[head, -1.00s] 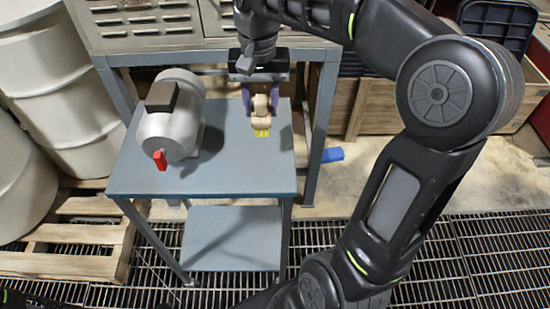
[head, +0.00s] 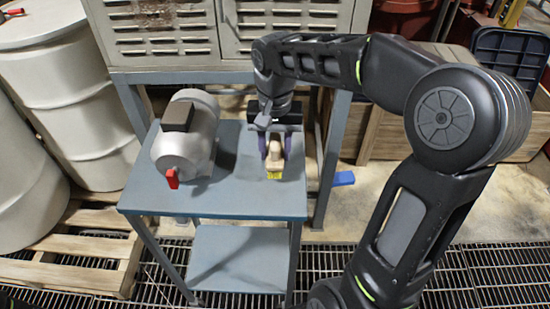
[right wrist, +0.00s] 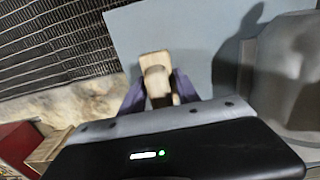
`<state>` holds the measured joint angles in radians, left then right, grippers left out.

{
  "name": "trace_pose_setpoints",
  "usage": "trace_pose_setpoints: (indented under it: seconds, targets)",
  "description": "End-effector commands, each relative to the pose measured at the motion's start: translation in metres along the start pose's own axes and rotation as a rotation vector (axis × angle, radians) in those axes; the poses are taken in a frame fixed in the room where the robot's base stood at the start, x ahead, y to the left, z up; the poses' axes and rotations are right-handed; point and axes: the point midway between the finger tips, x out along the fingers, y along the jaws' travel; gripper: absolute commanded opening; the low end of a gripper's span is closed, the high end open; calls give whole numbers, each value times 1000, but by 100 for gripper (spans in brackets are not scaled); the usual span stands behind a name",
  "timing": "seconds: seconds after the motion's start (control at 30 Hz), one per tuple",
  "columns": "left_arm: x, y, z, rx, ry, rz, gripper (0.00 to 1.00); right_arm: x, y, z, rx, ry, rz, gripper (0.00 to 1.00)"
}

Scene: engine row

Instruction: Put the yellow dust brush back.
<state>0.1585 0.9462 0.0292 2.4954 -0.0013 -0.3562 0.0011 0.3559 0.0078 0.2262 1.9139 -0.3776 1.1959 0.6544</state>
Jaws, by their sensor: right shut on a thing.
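The yellow dust brush (head: 275,168) has a pale wooden handle and yellow bristles that point down. My right gripper (head: 275,150) is shut on its handle, over the right part of the small grey table (head: 240,203). I cannot tell whether the bristles touch the tabletop. In the right wrist view the handle of the brush (right wrist: 154,63) sits between the purple fingers of the right gripper (right wrist: 160,92), and the bristles are hidden. My left gripper is not in view.
A grey motor (head: 187,140) with a red part (head: 172,178) stands on the table's left side. A metal cabinet (head: 160,45) is behind. White drums (head: 75,85) stand at left, wooden crates (head: 385,135) at right. A blue object (head: 343,178) lies on the floor.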

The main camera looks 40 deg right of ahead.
Motion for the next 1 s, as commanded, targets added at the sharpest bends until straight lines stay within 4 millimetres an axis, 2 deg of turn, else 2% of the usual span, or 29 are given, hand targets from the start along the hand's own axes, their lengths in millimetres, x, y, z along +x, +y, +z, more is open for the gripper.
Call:
trace_pose_setpoints:
  seconds: [0.23, 0.63, 0.67, 0.9, 1.0]
  targets:
    - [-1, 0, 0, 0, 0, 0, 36, 31, 0, 1, 1, -3, 1, 0]
    - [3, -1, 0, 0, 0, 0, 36, 37, 0, 0, 0, -1, 0, 0]
    - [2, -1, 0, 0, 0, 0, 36, 36, 0, 0, 0, -1, 0, 39]
    - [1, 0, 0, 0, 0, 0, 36, 36, 0, 0, 0, -1, 0, 59]
    - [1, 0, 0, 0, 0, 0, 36, 36, 0, 0, 0, -1, 0, 60]
